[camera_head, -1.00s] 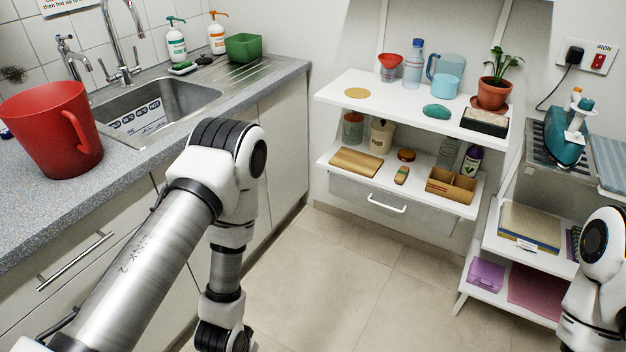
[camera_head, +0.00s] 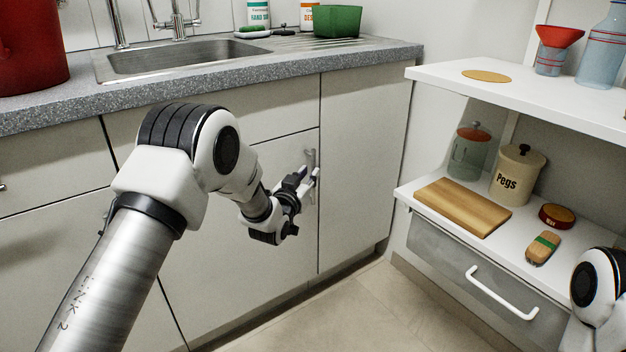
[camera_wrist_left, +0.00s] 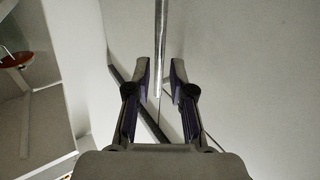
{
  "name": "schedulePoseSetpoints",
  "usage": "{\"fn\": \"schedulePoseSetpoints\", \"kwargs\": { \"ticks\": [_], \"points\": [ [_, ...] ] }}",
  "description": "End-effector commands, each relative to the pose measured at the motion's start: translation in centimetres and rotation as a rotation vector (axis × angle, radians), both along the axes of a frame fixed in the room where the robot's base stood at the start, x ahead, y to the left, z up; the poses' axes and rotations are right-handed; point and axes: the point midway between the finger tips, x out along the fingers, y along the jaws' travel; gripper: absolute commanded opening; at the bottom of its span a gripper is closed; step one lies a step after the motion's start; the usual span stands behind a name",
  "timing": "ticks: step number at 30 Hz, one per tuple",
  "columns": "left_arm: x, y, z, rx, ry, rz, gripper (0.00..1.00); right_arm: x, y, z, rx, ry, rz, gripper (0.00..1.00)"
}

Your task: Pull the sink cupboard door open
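The pale sink cupboard door (camera_head: 225,285) stands closed below the sink (camera_head: 180,58), flush with the panels beside it. Its upright metal handle (camera_head: 310,158) is near the door's upper right edge; it also shows as a thin bar in the left wrist view (camera_wrist_left: 161,45). My left gripper (camera_head: 314,179) is at the handle. In the wrist view its two fingers (camera_wrist_left: 160,78) are apart, with the bar lined up in the gap and touching neither finger visibly. How deep the bar sits between them is unclear. My right gripper is out of view.
A white shelf unit (camera_head: 440,75) stands right of the cupboards, with a wooden board (camera_head: 462,207), a pegs jar (camera_head: 517,172) and a handled drawer (camera_head: 440,252). A red mug (camera_head: 30,45) stands on the counter. The floor (camera_head: 370,315) before the door is clear.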

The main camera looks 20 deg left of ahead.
Motion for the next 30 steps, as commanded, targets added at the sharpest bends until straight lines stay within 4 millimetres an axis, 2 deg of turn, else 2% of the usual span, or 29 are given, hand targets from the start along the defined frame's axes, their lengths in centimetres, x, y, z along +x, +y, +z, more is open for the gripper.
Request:
{"fn": "schedulePoseSetpoints", "kwargs": {
  "ticks": [3, 8, 14, 16, 17, 25, 30],
  "points": [
    [2.2, -0.2, -0.5, 0.0, 0.0, 0.0, 0.22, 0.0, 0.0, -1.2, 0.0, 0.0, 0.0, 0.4],
    [3.7, -0.3, -0.2, 0.0, 0.002, 0.0, 0.22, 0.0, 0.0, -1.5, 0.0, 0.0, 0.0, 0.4],
    [3.8, -0.3, -0.2, 0.0, 0.005, 0.001, 0.22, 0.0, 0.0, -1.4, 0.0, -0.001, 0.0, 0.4],
    [3.8, -0.3, -0.2, 0.0, 0.005, 0.001, 0.04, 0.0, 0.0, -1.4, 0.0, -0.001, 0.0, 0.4],
    [3.8, -0.3, -0.2, 0.0, 0.005, 0.001, 0.0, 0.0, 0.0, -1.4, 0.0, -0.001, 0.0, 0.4],
    [3.7, -0.4, -0.2, 0.0, 0.005, -0.002, 0.0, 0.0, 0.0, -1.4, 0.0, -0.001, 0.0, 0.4],
    [3.3, -1.2, -0.1, 0.001, 0.006, -0.03, 0.0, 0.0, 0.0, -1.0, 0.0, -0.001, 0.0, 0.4]
  ]
}}
